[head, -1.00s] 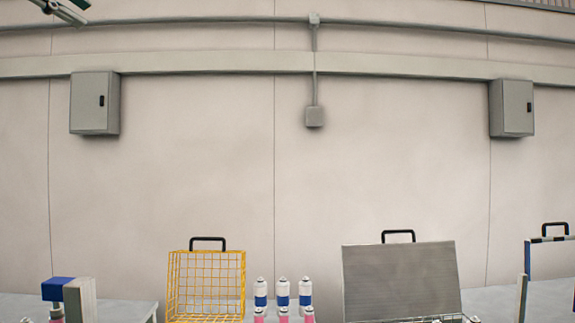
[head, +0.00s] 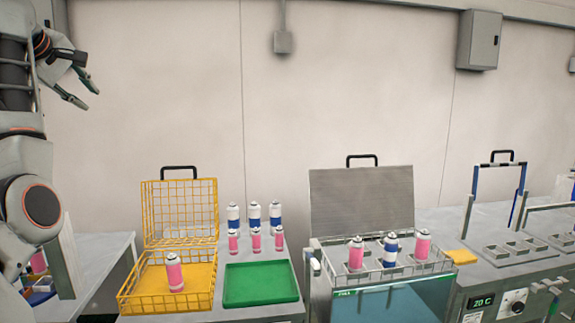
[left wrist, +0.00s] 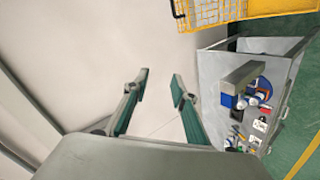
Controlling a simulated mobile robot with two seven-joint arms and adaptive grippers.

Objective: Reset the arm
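My left gripper (head: 89,95) is raised at the upper left in the head view, in front of the bare wall and above the benches. Its fingers are apart with nothing between them. The left wrist view also shows the two fingers (left wrist: 161,82) spread and empty, with only the pale wall between them. My left arm (head: 28,170) runs up the left edge of the head view. My right gripper shows in neither view.
A yellow wire basket (head: 126,299) holds one pink can (head: 175,273). Beside it lies an empty green tray (head: 261,285), with several cans behind. A lidded bath (head: 400,300) holds 3 cans. The air around the gripper is clear.

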